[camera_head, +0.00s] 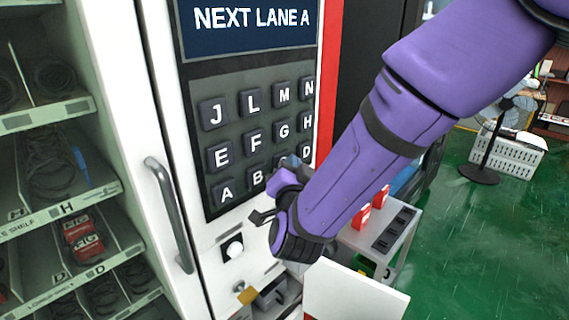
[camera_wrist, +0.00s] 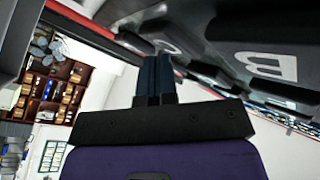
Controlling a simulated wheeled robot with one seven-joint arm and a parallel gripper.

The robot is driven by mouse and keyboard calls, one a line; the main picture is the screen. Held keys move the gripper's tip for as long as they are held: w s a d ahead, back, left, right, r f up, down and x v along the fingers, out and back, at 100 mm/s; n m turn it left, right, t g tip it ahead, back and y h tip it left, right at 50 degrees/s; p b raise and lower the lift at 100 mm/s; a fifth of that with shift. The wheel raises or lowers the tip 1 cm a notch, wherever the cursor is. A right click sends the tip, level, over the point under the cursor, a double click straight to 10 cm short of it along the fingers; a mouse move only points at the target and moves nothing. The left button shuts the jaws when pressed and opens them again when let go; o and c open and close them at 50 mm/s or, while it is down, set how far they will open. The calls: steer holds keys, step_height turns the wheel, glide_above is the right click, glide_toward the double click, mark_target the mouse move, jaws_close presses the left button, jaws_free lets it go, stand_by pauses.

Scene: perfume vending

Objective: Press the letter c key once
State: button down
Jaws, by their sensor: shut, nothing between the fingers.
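The dark keypad (camera_head: 208,172) on the machine's front has raised grey keys with white letters. The letter c key lies between the B key (camera_head: 257,178) and the D key (camera_head: 307,154) in the bottom row, and my gripper hides most or all of it in the head view. My gripper (camera_head: 289,168) is shut and empty, with its tips close to that spot. In the wrist view the shut fingers (camera_wrist: 155,62) reach up beside a key with a partly seen letter (camera_wrist: 165,45), likely C. The B key (camera_wrist: 265,66) is to their right. I cannot tell whether the tips touch a key.
A screen (camera_head: 250,25) above the keypad reads "NEXT LANE A". A metal handle (camera_head: 170,215) sticks out at the left, and a round white button (camera_head: 233,249) is below the keypad. A small table (camera_head: 375,248) stands at the right. Open green floor (camera_head: 470,240) lies beyond.

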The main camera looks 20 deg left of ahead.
steer(key=shift+d, duration=0.15)
steer(key=shift+s+d, duration=0.35)
steer(key=shift+d, duration=0.3)
steer(key=d, duration=0.1)
steer(key=s+d, duration=0.1)
steer(key=d, duration=0.1)
steer(key=s+d, duration=0.1)
steer(key=shift+d, duration=0.3)
stand_by(0.3)
stand_by(0.6)
